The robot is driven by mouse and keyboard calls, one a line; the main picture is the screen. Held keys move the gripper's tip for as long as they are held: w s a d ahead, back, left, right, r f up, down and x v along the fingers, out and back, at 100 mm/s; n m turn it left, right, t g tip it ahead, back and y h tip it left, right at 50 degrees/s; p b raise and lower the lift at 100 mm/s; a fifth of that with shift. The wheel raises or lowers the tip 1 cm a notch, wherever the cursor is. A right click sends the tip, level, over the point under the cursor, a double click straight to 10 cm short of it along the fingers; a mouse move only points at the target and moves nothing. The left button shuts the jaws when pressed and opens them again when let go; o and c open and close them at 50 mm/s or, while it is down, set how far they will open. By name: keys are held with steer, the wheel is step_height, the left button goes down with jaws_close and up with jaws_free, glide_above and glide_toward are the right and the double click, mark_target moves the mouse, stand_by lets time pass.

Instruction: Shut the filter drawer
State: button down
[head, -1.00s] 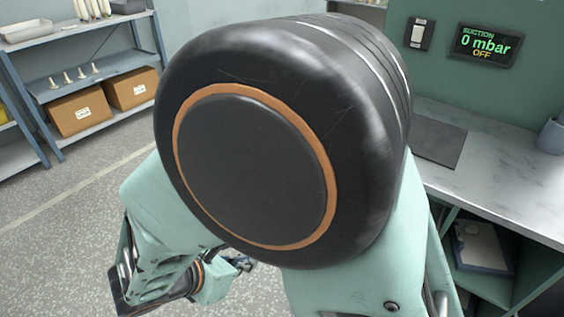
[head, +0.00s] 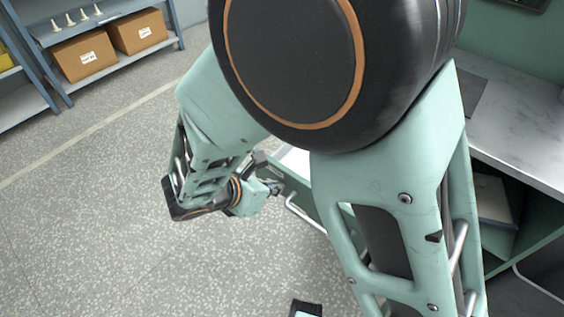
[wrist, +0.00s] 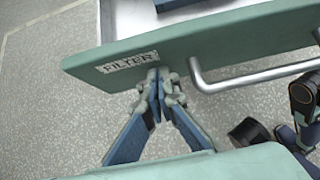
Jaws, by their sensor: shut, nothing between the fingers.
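The filter drawer stands pulled out. Its green front (wrist: 235,40) with the FILTER label (wrist: 128,62) crosses the top of the wrist view, with part of its pale metal inside and a blue thing (wrist: 172,3) behind it. Its bar handle (wrist: 255,75) is right of the label. My gripper (wrist: 157,76) is shut and empty, its tips at the lower edge of the front, left of the handle. I cannot tell whether they touch it. In the head view my gripper (head: 277,187) is beside the drawer front (head: 308,196) and handle (head: 300,212); my arm hides much of the drawer.
A pale worktop (head: 520,130) with an open compartment (head: 490,210) below is at the right. A blue-grey shelf holds cardboard boxes (head: 84,55) at the back left. The speckled floor (head: 90,230) at the left is clear.

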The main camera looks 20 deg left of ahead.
steer(key=w+d, duration=0.3)
steer(key=w, duration=0.6)
steer(key=w+d, duration=0.4)
steer(key=w, duration=0.5)
steer(key=w+d+p, duration=0.1)
steer(key=w+d, duration=0.3)
steer(key=w, duration=0.5)
steer(key=shift+d, duration=0.15)
steer(key=shift+w+r, duration=0.15)
steer(key=shift+w, duration=0.05)
steer(key=shift+w+d+r, duration=0.1)
